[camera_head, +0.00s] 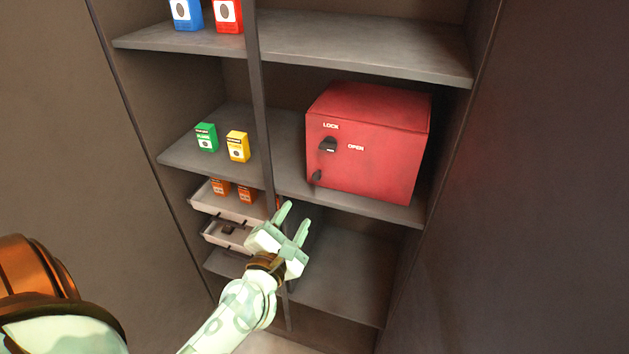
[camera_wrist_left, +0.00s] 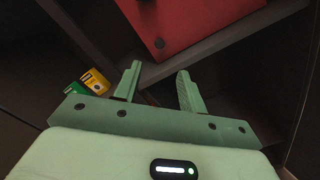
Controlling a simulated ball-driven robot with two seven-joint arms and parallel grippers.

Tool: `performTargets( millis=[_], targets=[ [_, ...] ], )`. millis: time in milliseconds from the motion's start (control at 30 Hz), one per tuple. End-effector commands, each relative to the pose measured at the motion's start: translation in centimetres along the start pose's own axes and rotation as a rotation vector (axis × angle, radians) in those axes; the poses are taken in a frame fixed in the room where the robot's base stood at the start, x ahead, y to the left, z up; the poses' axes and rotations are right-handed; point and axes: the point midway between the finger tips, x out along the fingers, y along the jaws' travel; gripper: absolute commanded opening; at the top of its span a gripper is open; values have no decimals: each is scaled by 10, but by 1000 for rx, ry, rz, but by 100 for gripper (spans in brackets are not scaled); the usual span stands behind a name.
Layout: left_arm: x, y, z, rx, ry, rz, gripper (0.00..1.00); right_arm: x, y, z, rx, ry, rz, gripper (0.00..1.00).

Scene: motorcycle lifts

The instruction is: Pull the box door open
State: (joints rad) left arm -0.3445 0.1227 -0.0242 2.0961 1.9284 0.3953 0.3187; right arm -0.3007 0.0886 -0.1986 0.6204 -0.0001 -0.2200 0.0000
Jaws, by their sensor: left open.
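The red box (camera_head: 385,150) stands on the middle shelf on the right of the cabinet, its front door closed. The door has a black knob (camera_head: 328,145) between the labels LOCK and OPEN, and a small dark knob (camera_head: 317,175) low at its left edge. In the left wrist view the lower part of the red box (camera_wrist_left: 195,22) shows, with the small dark knob (camera_wrist_left: 159,43) on it. My left gripper (camera_head: 293,219) is open and empty, below and left of the box and apart from it. My right gripper is in neither view.
A vertical post (camera_head: 258,100) divides the shelves, left of the box. Green (camera_head: 206,138) and yellow (camera_head: 238,146) cartons stand left of it. Drawers (camera_head: 225,203) with orange cartons lie below. The lower right compartment (camera_head: 345,270) is empty. Dark panels flank the cabinet.

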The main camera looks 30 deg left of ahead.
Motion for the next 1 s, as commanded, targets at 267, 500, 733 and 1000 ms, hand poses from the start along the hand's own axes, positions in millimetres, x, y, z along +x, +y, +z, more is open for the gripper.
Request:
performTargets(
  millis=[267,500,733,1000],
  targets=[
    [73,1,1,4,-2,2,41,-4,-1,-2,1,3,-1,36],
    [115,0,0,5,-1,1,41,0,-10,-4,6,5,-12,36],
    [126,0,0,6,0,-1,41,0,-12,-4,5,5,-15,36],
    [126,0,0,6,-1,-1,22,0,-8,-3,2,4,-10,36]
  ],
)
